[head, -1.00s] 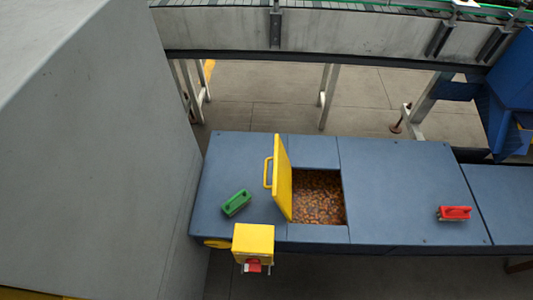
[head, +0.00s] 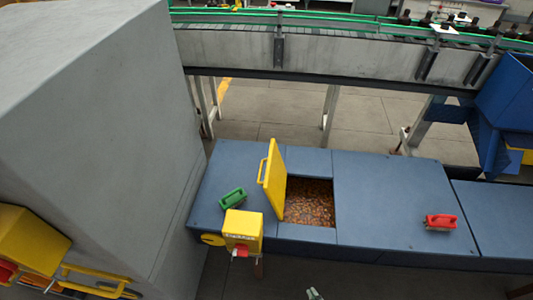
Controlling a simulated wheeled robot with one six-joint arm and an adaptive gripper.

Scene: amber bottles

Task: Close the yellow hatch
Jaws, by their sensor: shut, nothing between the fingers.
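The yellow hatch (head: 273,181) stands open, nearly upright and leaning a little left, at the left edge of a square opening in the blue bench top. The opening (head: 308,201) shows many small brown pieces inside. My gripper (head: 314,293) shows only as small grey-green tips at the bottom edge of the head view. It is shut and empty, in front of the bench and apart from the hatch.
A green-handled block (head: 232,198) lies left of the hatch, and a red one (head: 440,221) lies far right on the blue bench (head: 385,195). A yellow box (head: 243,230) sits at the bench's front edge. A large grey block (head: 100,120) stands at left. A conveyor (head: 340,50) runs behind.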

